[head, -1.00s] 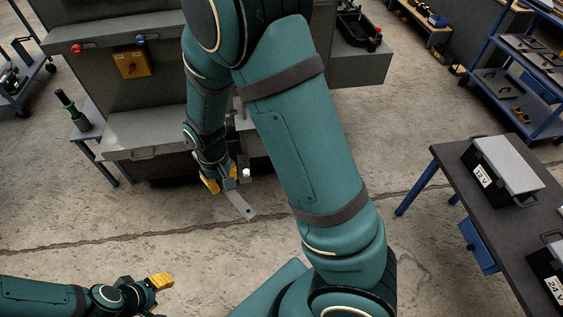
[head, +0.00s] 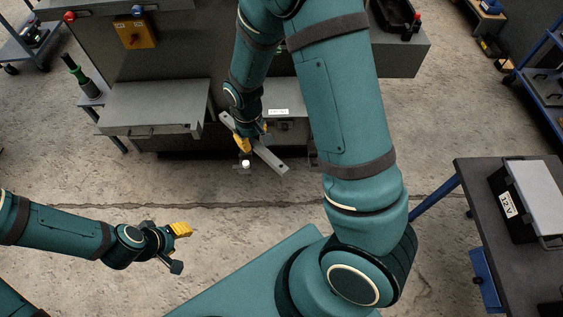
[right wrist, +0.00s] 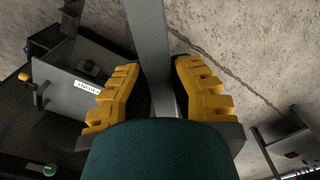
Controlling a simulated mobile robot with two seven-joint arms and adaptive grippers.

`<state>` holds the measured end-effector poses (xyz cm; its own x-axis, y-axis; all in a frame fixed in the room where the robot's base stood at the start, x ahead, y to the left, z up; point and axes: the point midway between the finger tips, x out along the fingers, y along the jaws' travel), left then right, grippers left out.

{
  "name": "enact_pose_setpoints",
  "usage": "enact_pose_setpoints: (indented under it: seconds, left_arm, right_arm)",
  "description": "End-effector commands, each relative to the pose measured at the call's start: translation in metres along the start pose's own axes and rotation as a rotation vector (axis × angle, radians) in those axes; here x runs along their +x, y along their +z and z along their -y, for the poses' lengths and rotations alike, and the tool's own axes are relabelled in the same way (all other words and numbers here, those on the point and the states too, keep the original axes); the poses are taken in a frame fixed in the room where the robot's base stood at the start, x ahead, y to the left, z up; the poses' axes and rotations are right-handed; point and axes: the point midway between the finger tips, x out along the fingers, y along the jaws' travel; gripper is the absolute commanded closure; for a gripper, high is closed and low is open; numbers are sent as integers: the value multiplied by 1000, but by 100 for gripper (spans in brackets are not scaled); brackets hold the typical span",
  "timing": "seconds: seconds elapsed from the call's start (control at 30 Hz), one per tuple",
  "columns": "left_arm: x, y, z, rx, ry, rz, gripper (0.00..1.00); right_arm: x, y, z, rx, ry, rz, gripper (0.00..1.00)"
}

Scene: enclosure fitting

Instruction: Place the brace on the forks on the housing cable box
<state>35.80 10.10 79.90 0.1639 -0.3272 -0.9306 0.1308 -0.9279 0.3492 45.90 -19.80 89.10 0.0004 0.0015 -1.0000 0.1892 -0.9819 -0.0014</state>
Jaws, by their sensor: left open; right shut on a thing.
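The brace (head: 270,159) is a long flat grey bar. My right gripper (head: 252,137) is shut on it and holds it slanted in front of the machine. In the right wrist view the brace (right wrist: 149,35) passes between the yellow finger pads (right wrist: 160,92). A grey box with a white label (head: 285,125), seemingly the housing cable box, is just behind the brace; it also shows at the left of the right wrist view (right wrist: 72,68). The label is too small to read surely. I cannot make out the forks clearly. My left gripper (head: 181,248) is open and empty, over the floor.
A grey box with a front handle (head: 155,108) stands left of the labelled one. A side table (head: 480,215) with a 12 V case (head: 520,200) is at right. A green-handled tool (head: 76,73) stands at left. The floor between is clear.

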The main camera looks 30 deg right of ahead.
Motion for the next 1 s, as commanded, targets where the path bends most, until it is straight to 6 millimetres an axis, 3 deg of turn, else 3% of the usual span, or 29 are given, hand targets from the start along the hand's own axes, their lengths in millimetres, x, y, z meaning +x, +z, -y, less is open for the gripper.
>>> enact_pose_setpoints:
  seconds: [0.03, 0.5, 0.73, 1.0]
  left_arm:
    - [8, 2, 3, 0, 0, 2, 52]
    - [47, 14, 18, 9, 2, 22, 52]
    - [56, 16, 21, 12, 3, 27, 52]
    - [63, 17, 24, 13, 3, 27, 52]
  right_arm:
    - [21, -2, -10, -55, -3, 4, 100]
    - [180, -31, -91, -666, -5, -3, 100]
    - [219, -38, -124, -796, -2, -4, 100]
    - [249, -40, -134, -833, -2, -2, 100]
